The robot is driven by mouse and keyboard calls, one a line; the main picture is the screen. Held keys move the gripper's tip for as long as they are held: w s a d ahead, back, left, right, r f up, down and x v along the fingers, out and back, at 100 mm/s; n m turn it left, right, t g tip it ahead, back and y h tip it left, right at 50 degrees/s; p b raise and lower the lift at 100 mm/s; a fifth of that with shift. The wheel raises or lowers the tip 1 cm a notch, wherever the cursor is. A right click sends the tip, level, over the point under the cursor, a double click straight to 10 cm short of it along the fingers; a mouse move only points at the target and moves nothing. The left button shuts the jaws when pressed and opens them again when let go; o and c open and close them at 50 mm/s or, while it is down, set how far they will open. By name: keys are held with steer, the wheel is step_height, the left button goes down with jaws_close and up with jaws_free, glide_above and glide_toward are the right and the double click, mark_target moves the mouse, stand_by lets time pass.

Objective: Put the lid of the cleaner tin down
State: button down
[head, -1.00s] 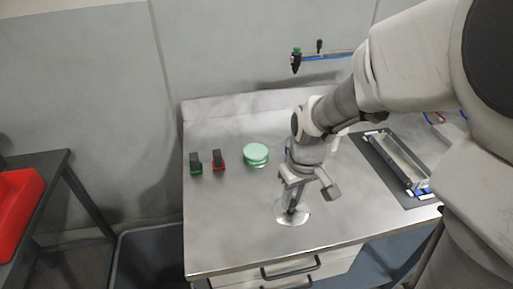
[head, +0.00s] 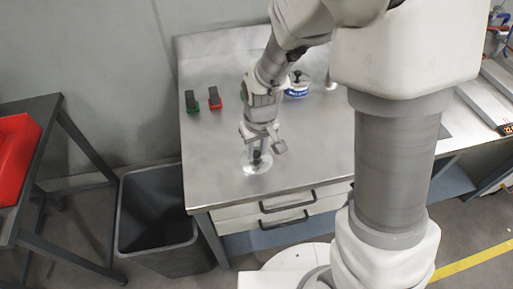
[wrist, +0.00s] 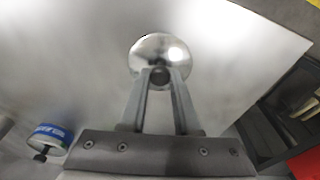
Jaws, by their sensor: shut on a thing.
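The lid (head: 251,168), a shiny round metal disc with a small knob, is in my gripper (head: 257,158). In the wrist view the two fingers (wrist: 160,78) are shut on the knob of the lid (wrist: 160,48). The lid is level, at or just above the steel bench top (head: 222,140) near its front left; I cannot tell whether it touches. A blue and white tin (head: 297,90) with a black knob on top stands farther back, behind and right of my gripper. It also shows at the lower left of the wrist view (wrist: 48,136).
A green-based block (head: 191,102) and a red-based block (head: 214,98) stand at the back left. A green round thing is mostly hidden behind my arm. Left of the bench are a grey bin (head: 155,215) and a dark table with a red crate (head: 15,155). Bench around the lid is clear.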

mark_target(259, 164)
steer(key=shift+f, duration=0.2)
steer(key=c, duration=0.6)
jaws_free()
steer(key=shift+c, duration=0.2)
steer(key=shift+r, duration=0.1)
step_height(259, 164, up, 12)
steer(key=s+p, duration=0.1)
steer(key=p, duration=0.1)
steer(key=s+d+r+m+t, duration=0.4)
steer(key=s+d+r, duration=0.8)
steer(key=shift+s+d+r+m+h, duration=0.25)
steer(key=shift+d+r+m+h, duration=0.05)
steer(key=shift+d+r, duration=0.1)
